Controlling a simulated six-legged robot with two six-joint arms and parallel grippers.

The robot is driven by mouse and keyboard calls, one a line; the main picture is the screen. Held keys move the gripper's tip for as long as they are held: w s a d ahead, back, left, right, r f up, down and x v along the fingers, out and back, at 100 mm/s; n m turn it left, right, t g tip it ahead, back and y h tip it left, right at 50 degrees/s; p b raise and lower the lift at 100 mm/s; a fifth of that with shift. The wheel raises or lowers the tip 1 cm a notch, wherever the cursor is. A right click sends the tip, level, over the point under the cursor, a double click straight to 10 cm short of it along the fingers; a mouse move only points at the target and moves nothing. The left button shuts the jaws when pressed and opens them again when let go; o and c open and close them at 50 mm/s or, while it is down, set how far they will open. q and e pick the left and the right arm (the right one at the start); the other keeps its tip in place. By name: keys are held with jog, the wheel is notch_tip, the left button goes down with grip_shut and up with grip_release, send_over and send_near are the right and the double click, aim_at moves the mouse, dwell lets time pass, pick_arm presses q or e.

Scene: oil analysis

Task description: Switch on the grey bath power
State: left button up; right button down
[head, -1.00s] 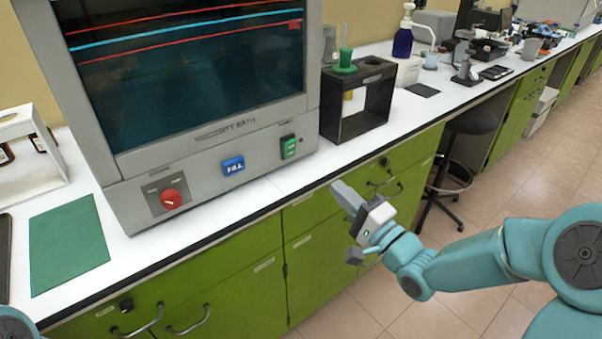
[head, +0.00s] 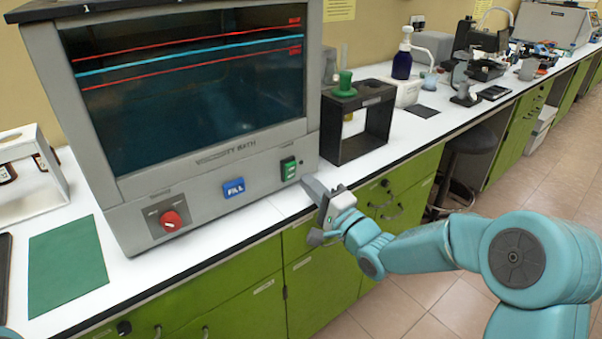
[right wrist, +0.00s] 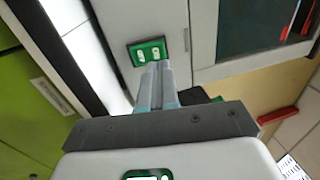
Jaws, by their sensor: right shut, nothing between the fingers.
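The grey viscosity bath (head: 215,170) stands on the white bench, with a dark glass window (head: 190,90) above its front panel. The panel carries a red knob (head: 170,221), a blue FILL button (head: 234,189) and a green power switch (head: 289,169) at its right end. My right gripper (head: 309,184) is shut and empty, just right of and below the green switch. In the right wrist view the shut fingers (right wrist: 160,68) point at the green switch (right wrist: 148,51), their tips by its lower edge. I cannot tell whether they touch it. My left gripper is out of view.
A black rack (head: 357,125) with a green-topped item stands right of the bath. A green mat (head: 67,265) and a white rack (head: 30,185) lie to the left. Green cabinets (head: 235,305) with handles run below the bench edge.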

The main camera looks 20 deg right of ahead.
aim_at(292, 167)
jog(key=shift+x, duration=1.9)
jog(key=shift+w+a+r+g+p, duration=0.1)
jog(key=shift+w+r+g+p, duration=0.25)
jog(key=shift+p, duration=0.55)
jog(key=shift+s+f+b, duration=0.15)
jog(key=shift+s+b, duration=0.05)
jog(key=shift+b, duration=0.1)
jog(key=shift+s, duration=0.1)
